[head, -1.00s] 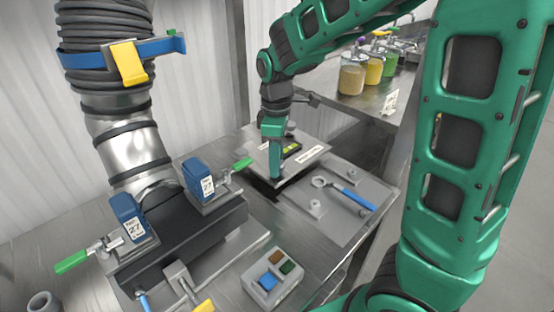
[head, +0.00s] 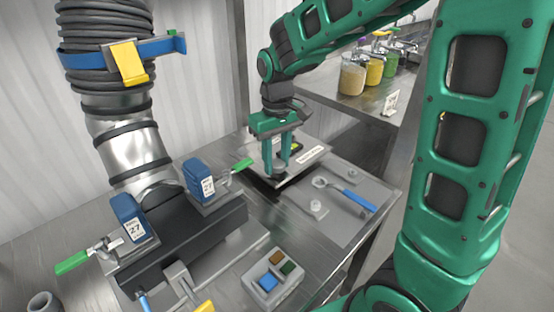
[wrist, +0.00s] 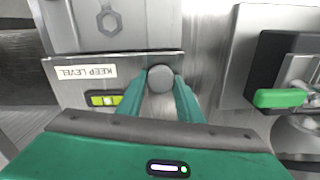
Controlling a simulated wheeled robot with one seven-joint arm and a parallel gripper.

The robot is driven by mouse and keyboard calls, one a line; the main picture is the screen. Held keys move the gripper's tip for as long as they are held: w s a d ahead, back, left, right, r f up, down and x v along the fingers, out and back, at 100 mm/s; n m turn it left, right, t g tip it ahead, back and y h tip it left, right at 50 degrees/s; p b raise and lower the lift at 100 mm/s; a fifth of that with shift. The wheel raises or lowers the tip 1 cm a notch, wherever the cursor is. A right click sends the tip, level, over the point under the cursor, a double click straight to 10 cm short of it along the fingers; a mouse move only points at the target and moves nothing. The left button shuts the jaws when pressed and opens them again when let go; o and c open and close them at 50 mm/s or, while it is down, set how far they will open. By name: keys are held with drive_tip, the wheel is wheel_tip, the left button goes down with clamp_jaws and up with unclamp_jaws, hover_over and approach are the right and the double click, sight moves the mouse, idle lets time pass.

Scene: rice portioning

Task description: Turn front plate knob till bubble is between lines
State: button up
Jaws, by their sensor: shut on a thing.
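My gripper (head: 277,170) points down at the near edge of the grey plate (head: 318,161). In the wrist view its two green fingers (wrist: 160,95) are shut on the round dark grey knob (wrist: 160,78) at the plate's edge. A yellow-green level vial (wrist: 104,99) in a black frame lies on the plate beside the fingers, left of the knob. Its bubble is too small to place against the lines. A "KEEP LEVEL" label (wrist: 87,73) lies near the vial. In the head view the fingers hide part of the plate and the vial.
A blue-handled wrench (head: 350,196) lies on the flat metal base right of the plate. A dark machine with a corrugated hose (head: 108,60) and green-handled clamps (head: 72,262) stands left. A button box (head: 270,282) sits in front. Jars (head: 352,78) stand on the back counter.

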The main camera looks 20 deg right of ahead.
sight(277, 161)
drive_tip(key=shift+w+d+r+m, duration=0.1)
drive_tip(key=shift+m, duration=0.55)
drive_tip(key=shift+w+d+m, duration=0.1)
drive_tip(key=shift+m, duration=0.55)
drive_tip(key=o, duration=1)
drive_tip(key=shift+s, duration=0.1)
drive_tip(key=shift+o, duration=0.2)
drive_tip(key=shift+a, duration=0.1)
wheel_tip(277, 161, up, 11)
drive_tip(key=shift+f, duration=0.2)
